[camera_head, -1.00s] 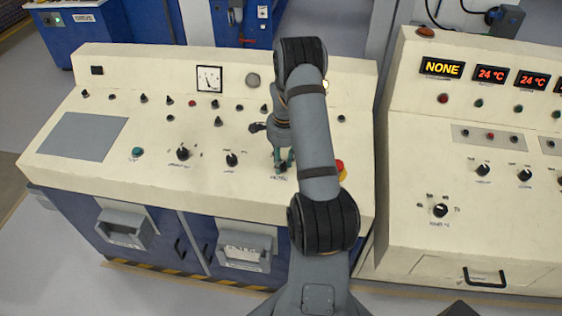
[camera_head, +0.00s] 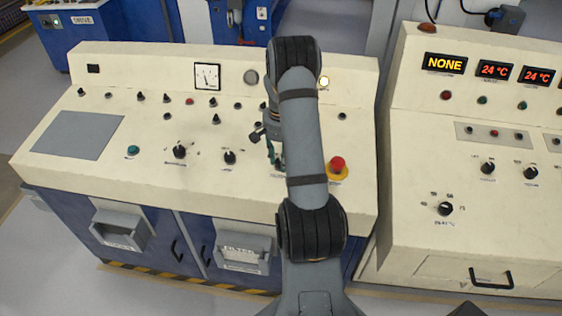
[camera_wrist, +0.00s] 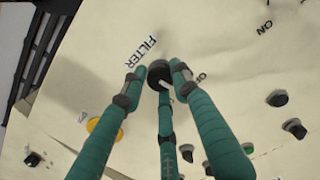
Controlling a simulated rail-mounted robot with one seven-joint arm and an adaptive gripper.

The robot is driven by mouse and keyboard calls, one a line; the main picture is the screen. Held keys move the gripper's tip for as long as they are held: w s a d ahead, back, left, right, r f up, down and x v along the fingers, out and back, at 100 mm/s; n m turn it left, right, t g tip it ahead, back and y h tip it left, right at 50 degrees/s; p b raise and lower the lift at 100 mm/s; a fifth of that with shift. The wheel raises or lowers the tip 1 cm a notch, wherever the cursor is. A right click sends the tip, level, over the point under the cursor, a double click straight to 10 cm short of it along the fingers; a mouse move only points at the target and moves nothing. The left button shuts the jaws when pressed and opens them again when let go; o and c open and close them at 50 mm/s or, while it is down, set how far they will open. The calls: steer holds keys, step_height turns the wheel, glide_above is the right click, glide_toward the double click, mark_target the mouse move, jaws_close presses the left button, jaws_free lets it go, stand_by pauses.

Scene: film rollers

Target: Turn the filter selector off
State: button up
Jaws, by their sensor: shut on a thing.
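The filter selector is a small black knob (camera_wrist: 158,72) with a pale pointer mark, beside printed "FILTER" lettering in the wrist view. "OFF" is printed close to its right and "ON" further up and right. In the head view the selector (camera_head: 279,172) is a dark spot on the left console, partly hidden by my arm. My gripper (camera_wrist: 159,78) has green fingers closed around the knob, with their tips at its sides. In the head view my gripper (camera_head: 275,158) is mostly hidden behind my arm. I cannot tell exactly where the pointer aims.
A red emergency button (camera_head: 337,163) on a yellow base sits just right of my arm. Other selectors (camera_head: 230,157) stand to the left on the same console. The right console (camera_head: 400,200) has a display (camera_head: 444,65) reading NONE.

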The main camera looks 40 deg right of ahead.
steer(key=shift+s+a+f+n+b, duration=0.1)
steer(key=shift+a+n+b, duration=0.1)
steer(key=shift+n, duration=0.75)
steer(key=shift+s+a+f+n+b, duration=0.1)
steer(key=shift+n+b, duration=0.1)
steer(key=shift+n, duration=0.75)
steer(key=shift+g, duration=0.3)
steer(key=o, duration=1.1)
steer(key=shift+r, duration=0.15)
steer(key=shift+o, duration=0.2)
steer(key=shift+d, duration=0.1)
steer(key=shift+r, duration=0.1)
steer(key=shift+w+r, duration=0.1)
steer(key=shift+r, duration=0.1)
step_height(320, 180, up, 11)
steer(key=shift+a+r, duration=0.2)
